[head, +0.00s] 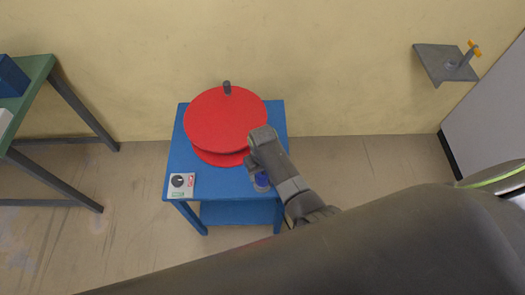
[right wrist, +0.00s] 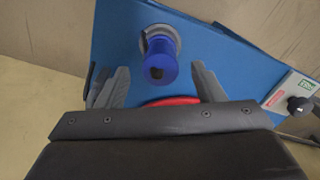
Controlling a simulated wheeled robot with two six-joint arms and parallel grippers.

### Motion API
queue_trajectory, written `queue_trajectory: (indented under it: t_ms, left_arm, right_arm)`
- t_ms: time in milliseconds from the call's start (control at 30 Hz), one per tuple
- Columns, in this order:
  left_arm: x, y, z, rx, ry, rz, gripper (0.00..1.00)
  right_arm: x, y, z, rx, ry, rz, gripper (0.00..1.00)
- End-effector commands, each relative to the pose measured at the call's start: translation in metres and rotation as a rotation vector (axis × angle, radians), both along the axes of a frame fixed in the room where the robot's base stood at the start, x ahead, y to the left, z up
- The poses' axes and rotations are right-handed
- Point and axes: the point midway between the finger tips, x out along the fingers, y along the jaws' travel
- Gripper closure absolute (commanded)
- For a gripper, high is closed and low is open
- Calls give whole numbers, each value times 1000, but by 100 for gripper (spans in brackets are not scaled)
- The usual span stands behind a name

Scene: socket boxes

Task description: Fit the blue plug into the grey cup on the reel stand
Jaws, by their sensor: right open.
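The blue plug (head: 262,180) is at the front right of the blue reel stand (head: 230,180). In the right wrist view the blue plug (right wrist: 160,62) points up towards the camera, with the round grey cup (right wrist: 172,38) around its far end. It appears to stand in the cup; how deep it sits I cannot tell. My right gripper (head: 257,165) is over that corner of the stand. Its two grey fingers (right wrist: 158,82) are spread on either side of the plug, with gaps, and hold nothing. My left gripper is out of view.
A red reel (head: 220,120) fills the stand's back, close to my right gripper. A control box with a dial (head: 181,186) sits at the front left. A green table (head: 40,72) stands at left; a grey wall bracket with an orange tap (head: 445,63) is at right.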

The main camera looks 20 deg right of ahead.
Motion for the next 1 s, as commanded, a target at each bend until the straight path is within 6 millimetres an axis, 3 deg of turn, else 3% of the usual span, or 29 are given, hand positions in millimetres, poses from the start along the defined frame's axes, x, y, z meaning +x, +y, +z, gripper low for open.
queue_trajectory:
  t_ms: [600, 867, 1000]
  left_arm:
    - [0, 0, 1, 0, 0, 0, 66]
    - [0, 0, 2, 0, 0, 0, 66]
    - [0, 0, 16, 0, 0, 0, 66]
  right_arm:
    - [1, 1, 115, 2, -5, 0, 38]
    - [1, 0, 140, 0, -2, 1, 38]
    - [0, 0, 153, 0, -1, 1, 38]
